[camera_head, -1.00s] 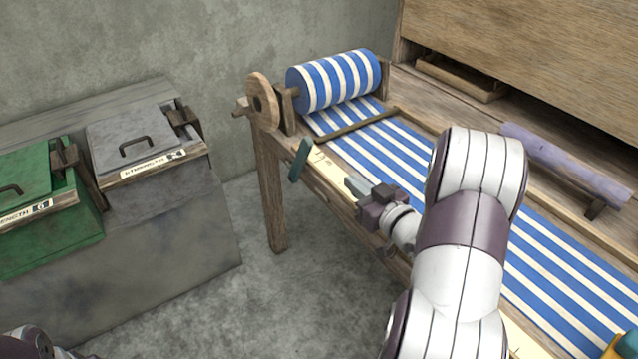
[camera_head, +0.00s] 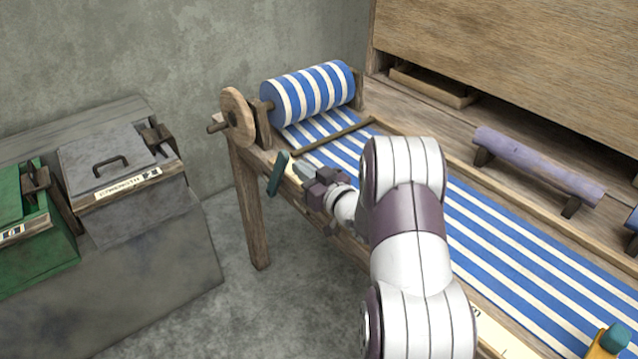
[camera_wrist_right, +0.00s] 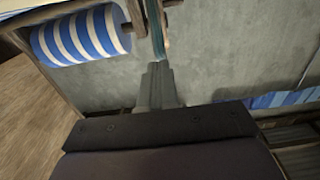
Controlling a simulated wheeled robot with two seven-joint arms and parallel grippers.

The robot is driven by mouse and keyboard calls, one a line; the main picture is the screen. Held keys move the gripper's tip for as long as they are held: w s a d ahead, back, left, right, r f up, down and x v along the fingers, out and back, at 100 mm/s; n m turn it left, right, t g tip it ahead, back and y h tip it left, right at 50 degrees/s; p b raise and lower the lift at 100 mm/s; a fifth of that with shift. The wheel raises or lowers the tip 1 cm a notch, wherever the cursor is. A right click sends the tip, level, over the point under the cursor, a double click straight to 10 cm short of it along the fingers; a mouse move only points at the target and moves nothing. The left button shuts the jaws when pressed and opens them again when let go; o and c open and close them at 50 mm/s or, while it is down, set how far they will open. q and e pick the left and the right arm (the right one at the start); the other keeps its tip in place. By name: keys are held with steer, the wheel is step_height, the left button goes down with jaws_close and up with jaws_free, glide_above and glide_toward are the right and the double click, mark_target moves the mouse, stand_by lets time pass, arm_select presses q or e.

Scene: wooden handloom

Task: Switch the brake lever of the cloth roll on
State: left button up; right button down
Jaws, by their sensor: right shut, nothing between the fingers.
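The cloth roll (camera_head: 308,92), wound with blue and white striped cloth, sits at the far end of the wooden loom; it also shows at the upper left of the right wrist view (camera_wrist_right: 80,38). The brake lever (camera_head: 278,173) is a teal bar on the loom's near side rail, tilted, below the round wooden disc (camera_head: 238,117). My right gripper (camera_head: 298,172) is shut and empty, its fingertips right beside the lever. In the right wrist view the lever (camera_wrist_right: 155,30) rises just beyond the fingertips (camera_wrist_right: 158,72); I cannot tell whether they touch. My left gripper is not in view.
A grey bin (camera_head: 120,165) and a green bin (camera_head: 35,250) stand left of the loom, with bare floor between. Striped cloth (camera_head: 500,240) stretches along the loom. A purple roller (camera_head: 540,165) lies at the back. A yellow and teal object (camera_head: 608,342) is at bottom right.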

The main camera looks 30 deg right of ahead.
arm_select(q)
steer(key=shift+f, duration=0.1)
arm_select(e)
steer(key=shift+w+a, duration=0.1)
steer(key=shift+w, duration=1.35)
steer(key=shift+r, duration=0.1)
